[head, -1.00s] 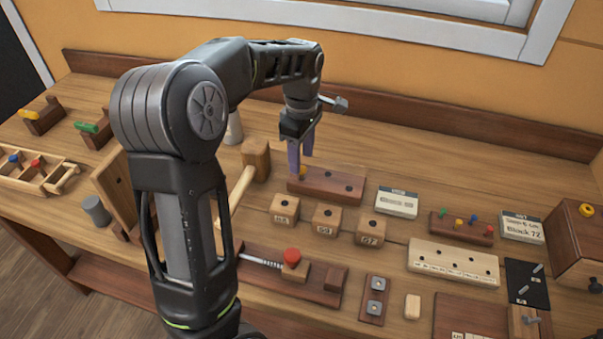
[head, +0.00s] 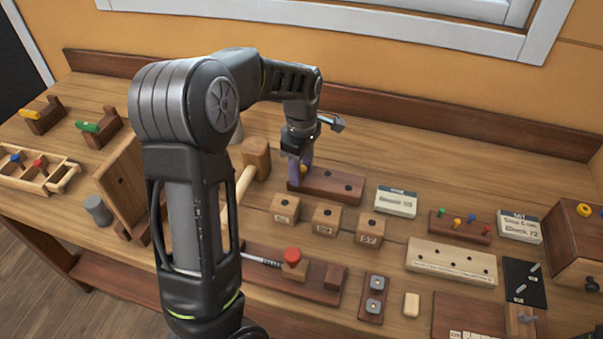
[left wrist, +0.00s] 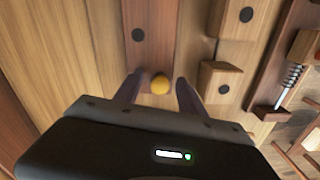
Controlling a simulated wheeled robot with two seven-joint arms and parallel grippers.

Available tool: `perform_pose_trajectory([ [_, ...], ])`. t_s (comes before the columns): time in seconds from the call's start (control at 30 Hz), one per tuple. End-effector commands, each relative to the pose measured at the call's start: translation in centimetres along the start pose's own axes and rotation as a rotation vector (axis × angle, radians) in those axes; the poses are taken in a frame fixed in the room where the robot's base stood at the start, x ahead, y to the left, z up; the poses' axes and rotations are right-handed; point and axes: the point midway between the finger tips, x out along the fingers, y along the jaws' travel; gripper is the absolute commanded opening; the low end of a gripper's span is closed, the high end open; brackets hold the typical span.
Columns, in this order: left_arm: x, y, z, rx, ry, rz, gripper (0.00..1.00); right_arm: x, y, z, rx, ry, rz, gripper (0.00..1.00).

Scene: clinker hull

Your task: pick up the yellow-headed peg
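The yellow-headed peg (head: 303,169) stands at the left end of a dark wooden block with holes (head: 338,186). My left gripper (head: 301,172) points down over that end of the block. It is open, with one finger on each side of the head and a gap visible on both sides in the wrist view (left wrist: 159,91). The peg's shaft is hidden beneath its head. My right gripper is not clearly in view.
Small wooden blocks with holes (head: 327,218) stand just in front. A mallet (head: 256,158) lies to the left. A label card (head: 396,202) and a rack of small coloured pegs (head: 460,226) are to the right. Bare bench lies behind the block.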

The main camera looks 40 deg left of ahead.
Motion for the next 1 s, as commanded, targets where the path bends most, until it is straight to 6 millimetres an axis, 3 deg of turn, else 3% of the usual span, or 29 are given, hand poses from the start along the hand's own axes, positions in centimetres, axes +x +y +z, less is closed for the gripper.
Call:
perform_pose_trajectory([
  [0.53, -0.01, 0.00, -0.01, 0.000, 0.000, 0.000, 0.01, 0.00, 0.00, -0.01, 0.000, 0.000, 0.000, 0.57],
  [1.0, -0.19, 0.02, 0.00, 0.000, 0.000, 0.001, 0.00, 0.03, 0.01, -0.01, 0.000, 0.000, 0.000, 0.57],
])
